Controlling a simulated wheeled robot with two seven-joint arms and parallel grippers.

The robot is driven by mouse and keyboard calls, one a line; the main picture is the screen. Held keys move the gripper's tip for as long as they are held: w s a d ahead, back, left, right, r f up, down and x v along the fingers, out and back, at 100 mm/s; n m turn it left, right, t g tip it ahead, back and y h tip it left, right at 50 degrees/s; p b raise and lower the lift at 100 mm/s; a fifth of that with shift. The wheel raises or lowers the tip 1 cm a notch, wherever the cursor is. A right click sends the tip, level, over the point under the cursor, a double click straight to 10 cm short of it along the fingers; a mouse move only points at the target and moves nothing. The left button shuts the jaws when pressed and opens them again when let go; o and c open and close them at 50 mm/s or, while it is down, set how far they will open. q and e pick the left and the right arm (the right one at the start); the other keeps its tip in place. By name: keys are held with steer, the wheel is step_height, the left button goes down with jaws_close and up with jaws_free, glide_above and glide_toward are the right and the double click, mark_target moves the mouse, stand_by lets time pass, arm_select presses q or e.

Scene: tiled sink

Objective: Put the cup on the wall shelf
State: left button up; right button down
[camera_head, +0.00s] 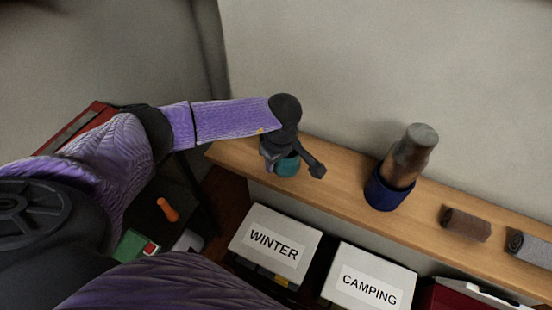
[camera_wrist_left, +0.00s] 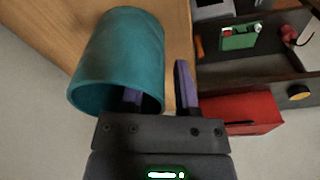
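The teal cup (camera_head: 286,167) is at the left end of the wooden wall shelf (camera_head: 340,192), partly hidden by my left gripper (camera_head: 294,160). In the left wrist view the cup (camera_wrist_left: 122,55) has its mouth toward the camera. The left gripper (camera_wrist_left: 160,92) is open there, one finger at the cup's mouth and the other outside its wall with a gap. The cup seems to rest on the shelf, but its base contact is hidden. My right gripper is in neither view.
A dark blue pot with a brown cylinder (camera_head: 404,160) stands mid-shelf. A brown roll (camera_head: 466,224) and a grey roll (camera_head: 528,246) lie to the right. Below are white boxes labelled WINTER (camera_head: 276,243) and CAMPING (camera_head: 369,284). Bare shelf lies between cup and pot.

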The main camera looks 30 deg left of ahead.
arm_select(q)
steer(key=r, duration=0.4)
steer(key=d+r, duration=0.1)
steer(key=r, duration=0.7)
steer(key=shift+s+d+r+b, duration=0.15)
steer(key=shift+s+b, duration=0.1)
steer(key=shift+b, duration=0.15)
